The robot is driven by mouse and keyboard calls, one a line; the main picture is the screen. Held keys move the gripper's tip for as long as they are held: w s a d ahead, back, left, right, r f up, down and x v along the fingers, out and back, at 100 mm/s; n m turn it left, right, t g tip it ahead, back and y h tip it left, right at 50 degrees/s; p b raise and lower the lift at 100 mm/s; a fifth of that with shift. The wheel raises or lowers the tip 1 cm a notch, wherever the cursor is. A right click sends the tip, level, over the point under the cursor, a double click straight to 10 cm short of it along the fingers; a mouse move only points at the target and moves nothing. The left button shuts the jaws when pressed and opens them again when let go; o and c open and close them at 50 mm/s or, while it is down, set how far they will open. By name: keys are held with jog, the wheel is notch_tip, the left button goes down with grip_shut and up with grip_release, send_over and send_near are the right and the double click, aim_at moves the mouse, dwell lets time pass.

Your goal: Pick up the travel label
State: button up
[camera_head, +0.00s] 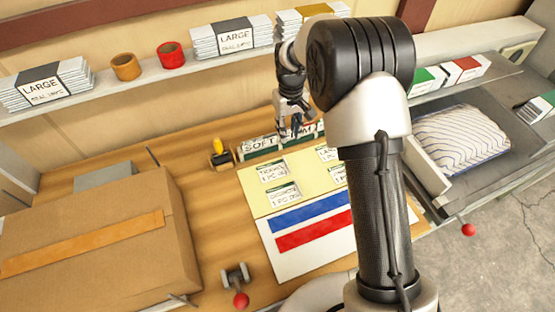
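A small white card (272,172) lies at the upper left of the pale yellow board on the wooden table; its blurred print looks like "TRAVEL". A second card (283,195) lies just below it, and another card (328,154) to the right seems to start with "LA". My gripper (293,130) points down at the back of the board, at a rack of upright cards (262,145) marked "SOFT" and apparently "FIRM". It is above and right of the travel card, apart from it. Its fingertips are small and dark, so their opening is unclear. My arm hides the board's right side.
A large taped cardboard box (100,235) fills the table's left. A yellow-handled stamp-like tool (219,153) stands left of the rack. A striped pillow (460,137) lies in a grey tray at right. A shelf (130,95) with label stacks and tape rolls runs along the back.

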jog(key=b, duration=0.3)
send_over(286, 167)
notch_tip(286, 167, down, 10)
jog(key=shift+w+d+f, duration=0.15)
jog(key=shift+f, duration=0.05)
jog(key=shift+w+f+b, duration=0.1)
jog(key=shift+f+b, duration=0.7)
jog(key=shift+f, duration=2.15)
jog(key=shift+r, duration=0.1)
grip_shut()
